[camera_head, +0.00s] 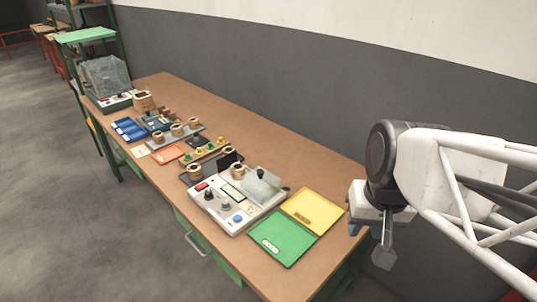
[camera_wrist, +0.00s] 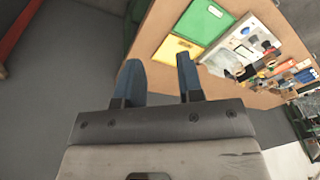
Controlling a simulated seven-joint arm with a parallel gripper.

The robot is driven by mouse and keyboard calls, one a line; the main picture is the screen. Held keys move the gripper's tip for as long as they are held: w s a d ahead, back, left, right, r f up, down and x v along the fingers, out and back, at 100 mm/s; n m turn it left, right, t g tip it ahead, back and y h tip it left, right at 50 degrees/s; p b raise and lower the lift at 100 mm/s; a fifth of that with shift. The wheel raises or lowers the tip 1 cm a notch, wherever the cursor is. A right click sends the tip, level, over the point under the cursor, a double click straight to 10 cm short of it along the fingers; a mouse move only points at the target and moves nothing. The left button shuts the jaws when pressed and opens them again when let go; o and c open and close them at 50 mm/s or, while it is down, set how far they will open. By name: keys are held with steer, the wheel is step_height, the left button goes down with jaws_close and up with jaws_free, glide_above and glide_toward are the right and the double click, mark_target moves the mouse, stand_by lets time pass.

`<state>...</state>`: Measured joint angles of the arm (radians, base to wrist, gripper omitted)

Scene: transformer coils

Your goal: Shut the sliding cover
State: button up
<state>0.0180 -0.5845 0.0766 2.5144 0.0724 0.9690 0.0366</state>
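A clear see-through cover (camera_head: 262,186) sits at the right back of a light grey test device (camera_head: 228,205) on the workbench. From here I cannot tell how far it is open. A larger clear cover (camera_head: 104,75) stands over another device (camera_head: 115,103) at the far end. My gripper (camera_head: 368,243) hangs off the near right end of the bench, well apart from both covers. In the wrist view my gripper (camera_wrist: 158,62) has its two blue fingers spread with nothing between them. The grey device (camera_wrist: 243,42) shows there at the upper right.
A green tray (camera_head: 283,238) and a yellow tray (camera_head: 313,208) lie between the grey device and my gripper. Coils, blue bins (camera_head: 130,129) and small parts crowd the bench (camera_head: 300,160) farther left. A grey wall runs behind it. The bench's right back strip is clear.

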steer(key=w+a+f+m+y, duration=0.1)
steer(key=w+g, duration=0.1)
steer(key=shift+w+a+f+m+y, duration=0.35)
steer(key=shift+m+y, duration=0.05)
jaws_close()
steer(key=w+a+f+m+g+y, duration=0.1)
steer(key=w+a+f+m+y, duration=0.25)
steer(key=w, duration=0.45)
steer(key=w+a+f+m+g+y, duration=0.1)
steer(key=w+a+f+m+y, duration=0.1)
steer(key=w+f+m+y, duration=0.4)
steer(key=w+d+f+m+t+y, duration=0.2)
steer(key=w+f+m+t, duration=0.1)
steer(key=w, duration=0.6)
steer(key=w+d+f+m+t+y, duration=0.2)
steer(key=w+f+m, duration=0.3)
steer(key=w, duration=0.4)
steer(key=shift+f+m+t+y, duration=0.35)
steer(key=shift+m+t, duration=0.3)
steer(key=shift+t, duration=0.15)
